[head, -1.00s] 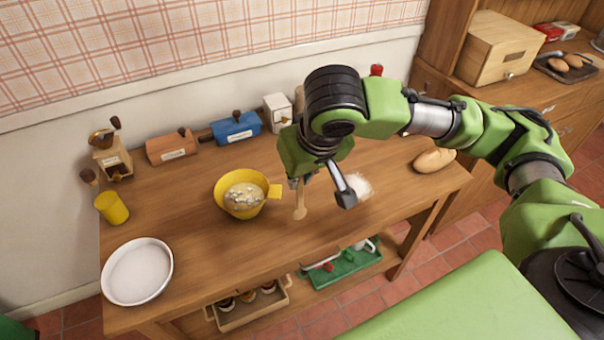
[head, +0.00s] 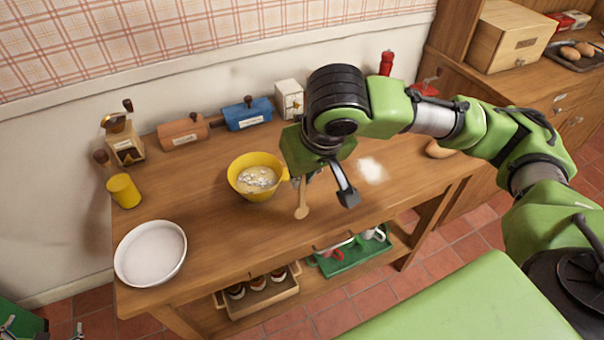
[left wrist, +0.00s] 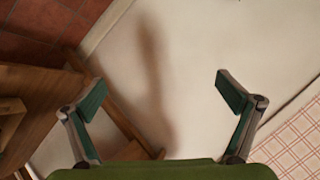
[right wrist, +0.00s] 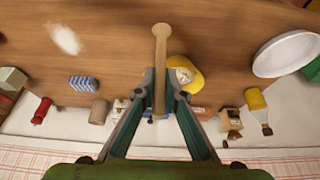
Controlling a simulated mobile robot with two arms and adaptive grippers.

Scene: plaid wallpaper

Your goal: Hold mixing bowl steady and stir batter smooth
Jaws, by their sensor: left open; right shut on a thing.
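The yellow mixing bowl (head: 234,181) stands on the wooden table with pale, lumpy batter (head: 257,179) in it. My right gripper (head: 322,182) is shut on a wooden spoon (head: 302,210), just right of the bowl and partly hidden by my arm. In the right wrist view the spoon (right wrist: 160,75) points away between the fingers, and the bowl (right wrist: 196,78) shows beside it, partly covered. The spoon is outside the bowl. My left gripper (head: 40,330) is at the lower left corner of the head view, away from the bowl. In the left wrist view its fingers (left wrist: 165,95) are wide apart and empty.
White powder (head: 372,170) lies to the right. The front middle is clear.

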